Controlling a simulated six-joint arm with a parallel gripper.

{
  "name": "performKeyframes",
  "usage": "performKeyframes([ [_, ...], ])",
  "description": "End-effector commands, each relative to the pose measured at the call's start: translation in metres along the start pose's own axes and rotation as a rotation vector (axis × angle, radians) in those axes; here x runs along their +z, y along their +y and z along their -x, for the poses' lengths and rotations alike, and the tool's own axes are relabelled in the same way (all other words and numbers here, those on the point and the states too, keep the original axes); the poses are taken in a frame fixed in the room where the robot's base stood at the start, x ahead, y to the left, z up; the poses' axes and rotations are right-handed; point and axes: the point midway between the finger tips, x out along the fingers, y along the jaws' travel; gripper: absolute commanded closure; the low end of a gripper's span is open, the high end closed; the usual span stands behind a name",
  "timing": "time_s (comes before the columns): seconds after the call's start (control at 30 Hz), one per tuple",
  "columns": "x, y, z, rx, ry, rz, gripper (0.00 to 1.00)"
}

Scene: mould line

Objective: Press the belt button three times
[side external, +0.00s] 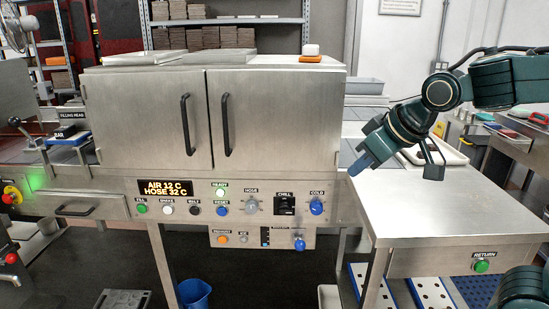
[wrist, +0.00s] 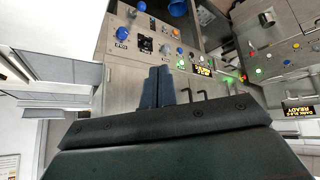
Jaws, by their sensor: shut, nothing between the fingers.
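The black button (side external: 194,210), whose small label appears to read BELT, is on the steel front panel (side external: 270,185) in the side view. It sits between a white button (side external: 167,210) and a blue button (side external: 222,210). My gripper (side external: 358,166) is well to the right of it and higher, beside the cabinet and by the left edge of the steel table. Its blue fingers are shut, empty and touching no button.
A lit display (side external: 166,188) is above the buttons. A green FILL button (side external: 142,209), a HOSE knob (side external: 251,205) and a blue COLD knob (side external: 316,206) share the panel. Door handles (side external: 226,124) stick out above.

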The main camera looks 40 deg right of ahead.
Motion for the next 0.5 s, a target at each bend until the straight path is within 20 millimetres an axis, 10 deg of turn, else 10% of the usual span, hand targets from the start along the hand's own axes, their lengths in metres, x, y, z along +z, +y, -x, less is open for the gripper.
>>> performKeyframes([
  [0.5,-0.090,-0.010,-0.072,0.064,0.127,0.067,1.00],
])
